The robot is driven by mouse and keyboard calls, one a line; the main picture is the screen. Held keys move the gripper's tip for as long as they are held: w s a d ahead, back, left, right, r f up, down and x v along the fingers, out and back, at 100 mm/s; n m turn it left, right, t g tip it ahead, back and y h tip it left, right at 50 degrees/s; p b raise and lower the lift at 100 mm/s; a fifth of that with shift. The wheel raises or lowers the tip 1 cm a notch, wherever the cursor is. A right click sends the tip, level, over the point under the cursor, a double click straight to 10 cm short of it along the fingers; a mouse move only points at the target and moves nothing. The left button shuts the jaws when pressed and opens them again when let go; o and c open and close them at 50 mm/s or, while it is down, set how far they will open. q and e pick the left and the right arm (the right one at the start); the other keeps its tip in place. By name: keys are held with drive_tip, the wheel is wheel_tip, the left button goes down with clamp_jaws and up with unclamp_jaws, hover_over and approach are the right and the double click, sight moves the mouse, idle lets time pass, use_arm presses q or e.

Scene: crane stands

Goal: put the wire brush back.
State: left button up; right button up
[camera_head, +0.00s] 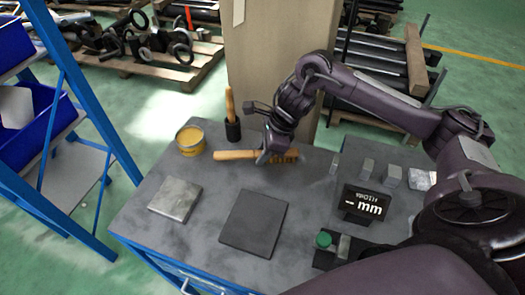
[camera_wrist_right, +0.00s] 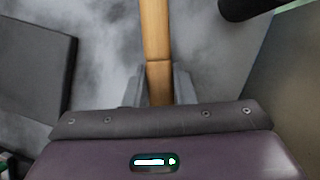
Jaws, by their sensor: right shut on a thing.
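The wire brush (camera_head: 236,155) lies level, its wooden handle pointing left and its darker bristle end to the right, partly behind my gripper. My right gripper (camera_head: 270,156) is shut on it near the middle. In the right wrist view the brush's wooden handle (camera_wrist_right: 155,35) runs up from between the two fingers (camera_wrist_right: 158,88). I cannot tell whether the brush touches the bench. A black cup (camera_head: 233,131) behind it holds another wooden-handled tool (camera_head: 230,103) upright. My left gripper is not in view.
The grey bench top (camera_head: 215,222) carries a yellow tin (camera_head: 190,140), a light metal plate (camera_head: 175,199) and a dark plate (camera_head: 253,222). A "mm" display (camera_head: 364,204), small metal blocks (camera_head: 366,168) and a green-topped piece (camera_head: 323,240) stand at right. A tan column (camera_head: 275,60) rises behind.

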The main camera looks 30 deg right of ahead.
drive_tip(key=shift+f, duration=0.2)
drive_tip(key=o, duration=1)
drive_tip(key=shift+c, duration=0.2)
drive_tip(key=shift+r, duration=0.2)
